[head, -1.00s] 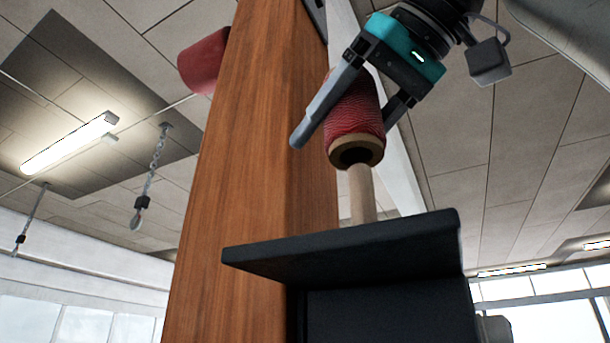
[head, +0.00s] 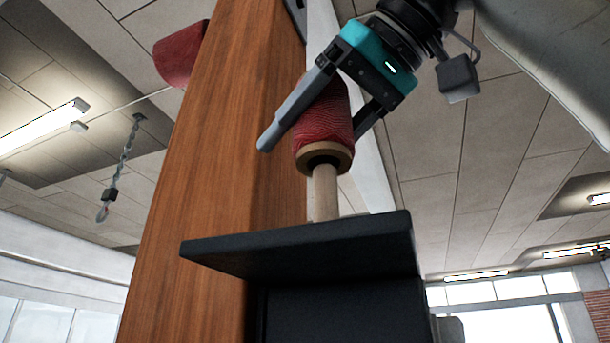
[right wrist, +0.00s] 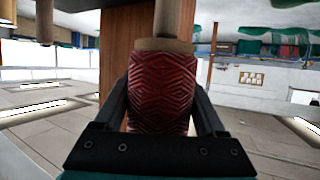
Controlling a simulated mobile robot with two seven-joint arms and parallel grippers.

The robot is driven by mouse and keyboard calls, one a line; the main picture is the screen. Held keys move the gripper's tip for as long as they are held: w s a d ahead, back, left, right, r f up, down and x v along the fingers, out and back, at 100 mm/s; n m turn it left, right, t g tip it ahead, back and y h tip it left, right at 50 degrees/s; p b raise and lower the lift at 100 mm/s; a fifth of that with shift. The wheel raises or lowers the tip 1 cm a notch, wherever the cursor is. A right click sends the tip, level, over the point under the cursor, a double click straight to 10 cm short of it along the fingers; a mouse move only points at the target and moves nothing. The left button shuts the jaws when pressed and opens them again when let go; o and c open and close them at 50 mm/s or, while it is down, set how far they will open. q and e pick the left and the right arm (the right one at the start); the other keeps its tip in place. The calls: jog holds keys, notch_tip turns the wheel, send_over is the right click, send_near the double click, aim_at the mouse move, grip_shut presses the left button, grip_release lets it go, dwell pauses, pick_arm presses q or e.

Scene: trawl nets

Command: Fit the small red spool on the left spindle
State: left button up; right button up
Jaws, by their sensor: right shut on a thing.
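The small red spool (head: 325,118) is in my right gripper (head: 318,112), whose fingers are shut on its sides. Its pale wooden end ring faces down, with a dark bore in it. A pale wooden spindle (head: 325,195) stands up from the black bracket (head: 300,243) directly below. Its top overlaps the bore and appears to be in its mouth; how deep is hidden. A length of the spindle is bare below the spool. The right wrist view also shows the spool (right wrist: 160,90) between the fingers and the spindle (right wrist: 173,20) at its ring. My left gripper is not in view.
A wooden post (head: 205,170) stands close behind and left of the spool and bracket. Another red object (head: 181,55) shows past its left side. A chain (head: 122,165) hangs at the left. Free room lies to the right of the spool.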

jog(key=shift+f+b, duration=3.4)
jog(key=shift+f, duration=0.55)
jog(key=o, duration=1.4)
jog(key=p+v, duration=0.1)
jog(key=v, duration=1.4)
jog(key=shift+s+d, duration=0.1)
jog(key=shift+d, duration=0.05)
